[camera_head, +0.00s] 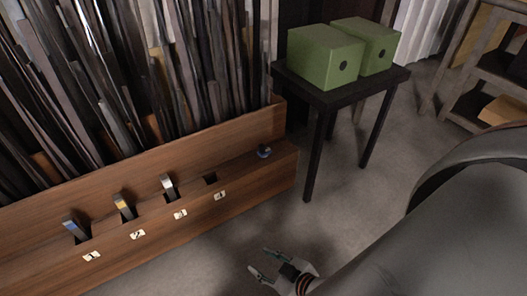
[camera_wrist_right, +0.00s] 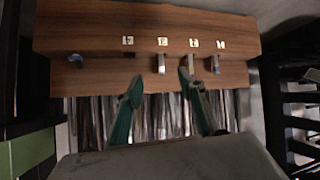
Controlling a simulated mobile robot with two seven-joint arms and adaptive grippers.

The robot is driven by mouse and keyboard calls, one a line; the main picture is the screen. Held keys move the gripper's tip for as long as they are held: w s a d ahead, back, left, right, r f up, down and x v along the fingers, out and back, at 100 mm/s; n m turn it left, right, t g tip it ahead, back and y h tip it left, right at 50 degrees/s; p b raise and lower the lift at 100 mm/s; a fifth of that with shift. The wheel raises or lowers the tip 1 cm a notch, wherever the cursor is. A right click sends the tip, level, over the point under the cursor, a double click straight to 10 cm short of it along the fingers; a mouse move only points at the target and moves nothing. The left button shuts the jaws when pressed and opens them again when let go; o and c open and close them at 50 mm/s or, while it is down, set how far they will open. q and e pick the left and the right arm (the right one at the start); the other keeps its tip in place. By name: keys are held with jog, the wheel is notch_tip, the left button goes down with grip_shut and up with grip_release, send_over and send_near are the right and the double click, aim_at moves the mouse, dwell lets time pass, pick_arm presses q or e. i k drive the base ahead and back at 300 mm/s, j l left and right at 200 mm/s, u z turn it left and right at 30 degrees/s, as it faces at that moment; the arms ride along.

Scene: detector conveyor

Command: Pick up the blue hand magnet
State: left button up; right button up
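A small round blue object with a dark part, which looks like the blue hand magnet (camera_head: 264,151), sits on the right end of the wooden ledge (camera_head: 270,169). In the right wrist view the magnet (camera_wrist_right: 76,62) is at the left end of the ledge, small and blurred. My right gripper (camera_head: 260,262) is open and empty, low over the floor in front of the ledge and apart from the magnet. In the right wrist view its two green fingers (camera_wrist_right: 160,82) are spread, with nothing between them. My left gripper is not in view.
Levers with blue (camera_head: 72,229), yellow (camera_head: 124,206) and white (camera_head: 168,186) tops stand in numbered slots; slot 4 (camera_head: 210,179) looks empty. Tall dark sheets (camera_head: 130,70) stand packed behind. A black table (camera_head: 340,97) with green boxes (camera_head: 325,57) stands right of the ledge. Floor between is clear.

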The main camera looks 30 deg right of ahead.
aim_at(262, 153)
jog(key=i+l+z, duration=0.15)
jog(key=i+l, duration=0.2)
jog(key=l, duration=0.35)
jog(key=i+l+z, duration=0.15)
jog(key=i+l, duration=0.2)
jog(key=l, duration=0.3)
jog(key=i+l+z, duration=0.15)
jog(key=i+l, duration=0.25)
jog(key=l, duration=0.2)
jog(key=i+l+z, duration=0.1)
jog(key=i+l, duration=0.35)
jog(key=l, duration=0.15)
